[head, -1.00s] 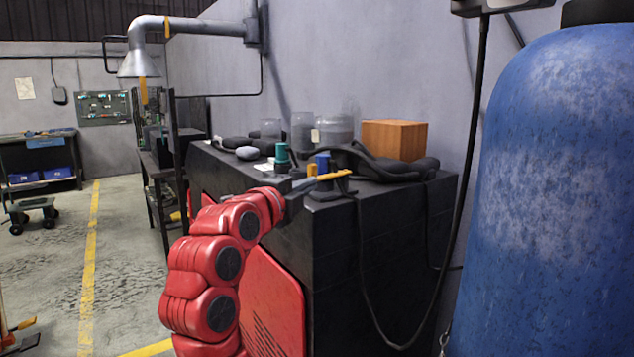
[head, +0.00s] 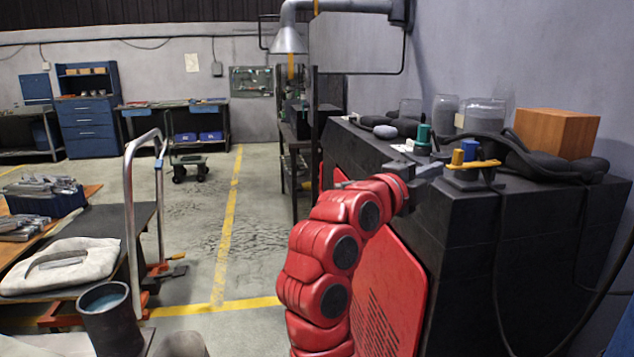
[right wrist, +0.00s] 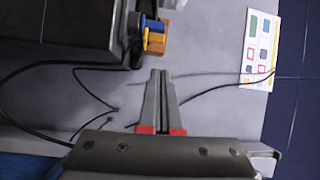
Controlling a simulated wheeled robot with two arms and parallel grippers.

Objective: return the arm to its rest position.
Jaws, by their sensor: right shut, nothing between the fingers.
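My right arm, red, rises from the bottom of the head view. Its gripper (head: 430,172) is at the front edge of the black bench, just left of the yellow bar in the picture. In the right wrist view the two grey fingers (right wrist: 160,74) lie together, shut and empty. The blue-and-yellow fixture (right wrist: 155,38) shows just beyond the fingertips there; I cannot tell the gap. My left gripper is in neither view.
The black bench (head: 520,235) holds a yellow bar (head: 472,164), glass jars, dark hoses and an orange-brown box (head: 556,132). At left stand a cart with a metal handle (head: 130,200) and a dark bucket (head: 110,322). Floor between cart and bench is clear.

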